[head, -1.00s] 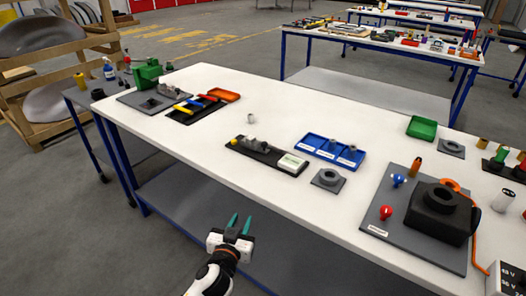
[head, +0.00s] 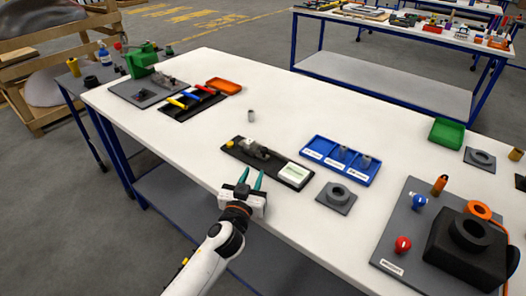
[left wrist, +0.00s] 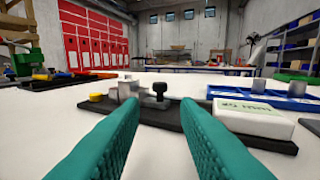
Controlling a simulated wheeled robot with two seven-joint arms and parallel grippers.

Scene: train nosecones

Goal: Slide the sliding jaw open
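A black bar-shaped fixture (head: 270,163) lies near the table's front edge. It carries a yellow button (head: 230,145) at its left end, grey metal jaw blocks (head: 248,147), a black knob, and a white display box (head: 293,172) at its right end. The left wrist view shows the grey block (left wrist: 128,87), with the black knob (left wrist: 160,93) right of it. I cannot tell how far apart the jaws are. My left gripper (head: 251,174) is open and empty, just in front of the fixture, its teal fingers pointing at it. My right gripper is not in view.
A blue compartment tray (head: 341,160) with grey parts stands behind the fixture, and a grey plate with a ring (head: 337,196) to its right. A small grey cylinder (head: 250,116) stands alone behind.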

